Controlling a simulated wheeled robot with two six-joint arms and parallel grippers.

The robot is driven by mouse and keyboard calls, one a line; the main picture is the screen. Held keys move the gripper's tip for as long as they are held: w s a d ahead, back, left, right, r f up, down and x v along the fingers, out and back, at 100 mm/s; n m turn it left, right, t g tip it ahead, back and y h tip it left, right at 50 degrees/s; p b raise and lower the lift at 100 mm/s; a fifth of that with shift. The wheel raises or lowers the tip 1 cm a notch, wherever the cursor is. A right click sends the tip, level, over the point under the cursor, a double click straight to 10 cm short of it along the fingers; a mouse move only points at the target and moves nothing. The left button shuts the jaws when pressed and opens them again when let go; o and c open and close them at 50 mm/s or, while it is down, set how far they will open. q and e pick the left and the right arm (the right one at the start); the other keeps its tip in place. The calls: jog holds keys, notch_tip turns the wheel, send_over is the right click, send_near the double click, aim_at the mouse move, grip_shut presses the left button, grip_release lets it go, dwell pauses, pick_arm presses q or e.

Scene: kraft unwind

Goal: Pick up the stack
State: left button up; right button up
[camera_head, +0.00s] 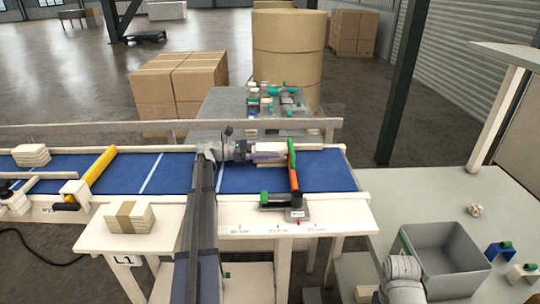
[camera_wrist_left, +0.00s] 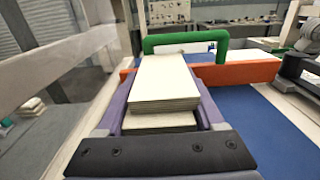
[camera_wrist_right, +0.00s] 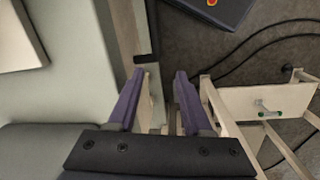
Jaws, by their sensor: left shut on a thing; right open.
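My left gripper (camera_head: 268,155) reaches over the blue belt at the right end of the conveyor. Its purple fingers are shut on a cream stack (camera_head: 270,147). In the left wrist view the stack (camera_wrist_left: 163,82) lies between the fingers, with its far end close to the orange and green stop; whether they touch is unclear. Another cream stack (camera_head: 31,155) lies at the belt's far left. A stack with a brown band (camera_head: 130,217) sits on the white side table marked L1. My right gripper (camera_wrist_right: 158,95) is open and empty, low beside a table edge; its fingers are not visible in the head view.
The orange bar with a green handle (camera_head: 293,168) crosses the belt's right end. A yellow bar (camera_head: 93,171) crosses it further left. A grey bin (camera_head: 444,255) stands on the right table. A rail (camera_head: 180,130) runs along the conveyor's back.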

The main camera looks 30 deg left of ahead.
aim_at(270, 145)
pick_arm(q)
jog(key=c, duration=0.6)
jog(key=shift+r, duration=0.2)
pick_arm(e)
jog(key=shift+r, duration=0.15)
pick_arm(q)
notch_tip(270, 145, up, 18)
jog(key=p, duration=1.8)
jog(key=shift+f, duration=0.15)
pick_arm(e)
notch_tip(270, 145, up, 18)
jog(key=shift+f, duration=0.2)
